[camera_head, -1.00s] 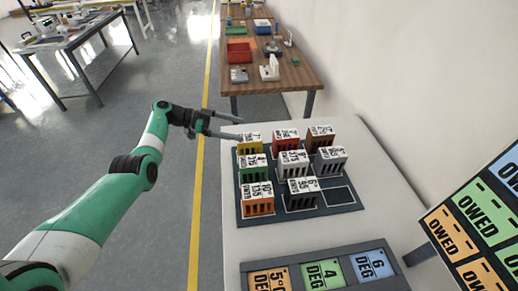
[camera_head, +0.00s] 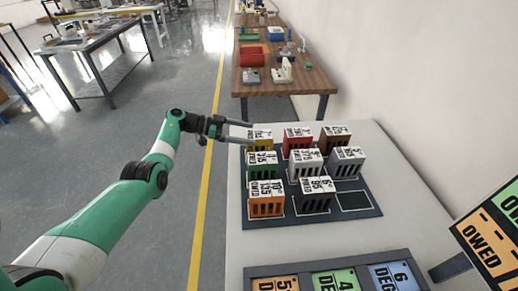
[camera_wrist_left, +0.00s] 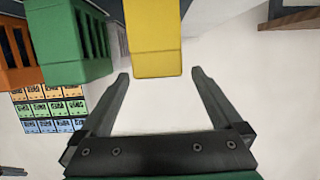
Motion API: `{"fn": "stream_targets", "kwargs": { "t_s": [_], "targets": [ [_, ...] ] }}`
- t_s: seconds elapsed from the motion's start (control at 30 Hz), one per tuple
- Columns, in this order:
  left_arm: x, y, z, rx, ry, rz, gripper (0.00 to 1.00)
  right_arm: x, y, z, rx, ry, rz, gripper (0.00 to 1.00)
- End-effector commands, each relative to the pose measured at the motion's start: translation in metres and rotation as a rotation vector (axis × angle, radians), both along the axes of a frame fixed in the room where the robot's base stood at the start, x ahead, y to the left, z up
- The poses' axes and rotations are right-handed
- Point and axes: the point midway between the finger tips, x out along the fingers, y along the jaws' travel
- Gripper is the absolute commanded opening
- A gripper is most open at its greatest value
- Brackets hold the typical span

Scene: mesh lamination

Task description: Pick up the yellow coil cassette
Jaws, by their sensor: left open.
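The yellow coil cassette (camera_head: 262,145) stands upright at the far left corner of the dark tray (camera_head: 290,213), with a white label on top. My left gripper (camera_head: 252,133) is open and empty at its left side, fingers pointing right toward it. In the left wrist view the yellow cassette (camera_wrist_left: 155,45) is straight ahead, between the lines of the two open fingers (camera_wrist_left: 160,76). Its lower edge is near the fingertips; I cannot tell whether they touch. My right gripper is not in view.
A green cassette (camera_head: 262,166) stands just in front of the yellow one, and a red cassette (camera_head: 298,141) to its right. Several more fill the tray, with one empty slot (camera_head: 354,201). A rack of coloured cards (camera_head: 335,267) lies in front. A wall stands at right.

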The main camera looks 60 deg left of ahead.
Motion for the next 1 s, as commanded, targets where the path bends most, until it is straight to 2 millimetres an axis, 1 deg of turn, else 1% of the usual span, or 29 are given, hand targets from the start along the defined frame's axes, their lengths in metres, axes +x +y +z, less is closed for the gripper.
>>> {"fn": "stream_targets", "kwargs": {
  "t_s": [0.17, 0.23, 0.33, 0.53, 0.67, 0.7, 0.77, 0.8, 0.87, 0.9, 0.97, 1.0],
  "targets": [
    [0.020, -0.011, -0.020, 0.001, 0.000, -0.004, 1.00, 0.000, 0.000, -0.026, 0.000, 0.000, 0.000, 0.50],
    [0.031, -0.015, -0.023, 0.000, -0.001, -0.004, 1.00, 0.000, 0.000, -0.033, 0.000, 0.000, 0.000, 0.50],
    [0.041, -0.019, -0.023, -0.001, -0.001, -0.001, 1.00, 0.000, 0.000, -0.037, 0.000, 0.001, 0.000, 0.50],
    [0.042, -0.019, -0.020, -0.001, 0.000, -0.001, 1.00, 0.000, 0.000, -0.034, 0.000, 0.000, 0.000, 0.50],
    [0.042, -0.019, -0.020, -0.001, 0.000, -0.001, 0.77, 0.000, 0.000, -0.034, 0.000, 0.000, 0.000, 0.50],
    [0.042, -0.019, -0.020, 0.000, 0.000, -0.001, 0.69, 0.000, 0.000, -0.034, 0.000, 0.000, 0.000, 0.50],
    [0.042, -0.019, -0.020, 0.000, 0.000, -0.001, 0.59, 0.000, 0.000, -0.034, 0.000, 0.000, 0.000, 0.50],
    [0.042, -0.019, -0.020, 0.000, 0.000, -0.001, 0.51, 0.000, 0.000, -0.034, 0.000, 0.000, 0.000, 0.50],
    [0.042, -0.019, -0.020, 0.000, 0.000, -0.001, 0.41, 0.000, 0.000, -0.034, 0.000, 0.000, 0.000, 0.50],
    [0.042, -0.019, -0.020, 0.000, 0.000, -0.001, 0.33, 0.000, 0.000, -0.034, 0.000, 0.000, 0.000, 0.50],
    [0.042, -0.019, -0.020, 0.000, 0.000, -0.001, 0.23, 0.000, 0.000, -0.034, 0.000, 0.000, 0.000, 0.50],
    [0.042, -0.019, -0.020, 0.000, 0.000, -0.001, 0.15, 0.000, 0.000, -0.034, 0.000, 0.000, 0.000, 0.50]
  ]
}}
